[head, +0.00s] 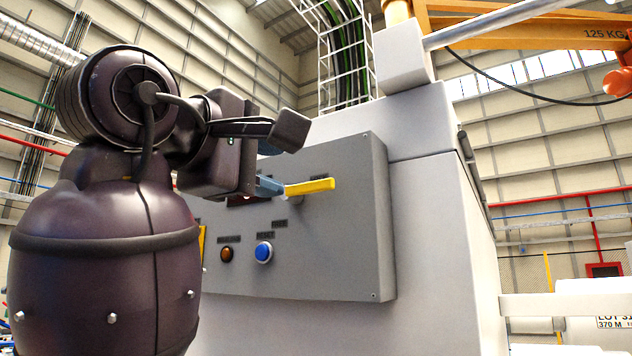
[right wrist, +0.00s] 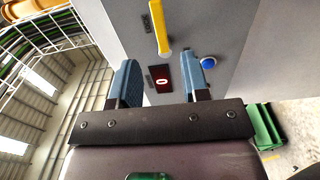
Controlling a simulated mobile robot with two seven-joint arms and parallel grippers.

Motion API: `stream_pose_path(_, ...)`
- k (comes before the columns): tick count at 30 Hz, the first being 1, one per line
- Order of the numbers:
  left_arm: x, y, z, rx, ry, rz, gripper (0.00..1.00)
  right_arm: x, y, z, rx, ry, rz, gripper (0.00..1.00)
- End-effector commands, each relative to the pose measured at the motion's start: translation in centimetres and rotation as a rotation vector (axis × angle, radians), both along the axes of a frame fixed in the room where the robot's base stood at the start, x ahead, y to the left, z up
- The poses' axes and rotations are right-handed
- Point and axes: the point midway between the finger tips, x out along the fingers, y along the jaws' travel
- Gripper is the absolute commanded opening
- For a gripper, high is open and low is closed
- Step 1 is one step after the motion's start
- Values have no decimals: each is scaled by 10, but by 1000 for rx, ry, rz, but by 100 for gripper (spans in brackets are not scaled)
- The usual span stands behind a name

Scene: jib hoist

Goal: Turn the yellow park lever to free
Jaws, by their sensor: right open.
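The yellow park lever (head: 310,187) sticks out sideways, near level, from the grey control panel (head: 340,240) in the head view. In the right wrist view the lever (right wrist: 159,28) lies just beyond the fingertips, its near end in line with the gap between them. My right gripper (head: 268,186) is at the lever's left end in the head view. Its two blue fingers are apart in the wrist view (right wrist: 166,66), with nothing seen held. I cannot tell whether a finger touches the lever. My left gripper is not in view.
A blue button (head: 264,252) and an orange button (head: 227,254) sit below the lever. A red display (right wrist: 161,79) reading 0 shows between the fingers. The pale cabinet (head: 440,220) bears the panel. An orange hoist beam (head: 520,35) is overhead. The space right of the lever is clear.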

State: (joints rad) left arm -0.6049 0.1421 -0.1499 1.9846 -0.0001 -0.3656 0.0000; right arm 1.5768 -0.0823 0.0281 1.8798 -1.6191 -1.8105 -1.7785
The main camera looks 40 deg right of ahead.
Motion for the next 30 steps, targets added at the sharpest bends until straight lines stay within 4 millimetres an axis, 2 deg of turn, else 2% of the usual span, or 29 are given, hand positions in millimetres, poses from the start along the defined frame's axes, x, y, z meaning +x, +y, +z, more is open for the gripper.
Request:
stream_pose_path(3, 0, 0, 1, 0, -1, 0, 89, -4, -2, 2, 10, 4, -6, 43)
stream_pose_path(8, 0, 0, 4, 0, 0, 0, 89, 2, -16, 3, 10, 4, -8, 43)
stream_pose_path(21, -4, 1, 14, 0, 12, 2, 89, 29, -81, 3, 8, 5, -6, 43)
stream_pose_path(30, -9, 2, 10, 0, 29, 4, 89, 36, -99, 2, 7, 3, -4, 43)
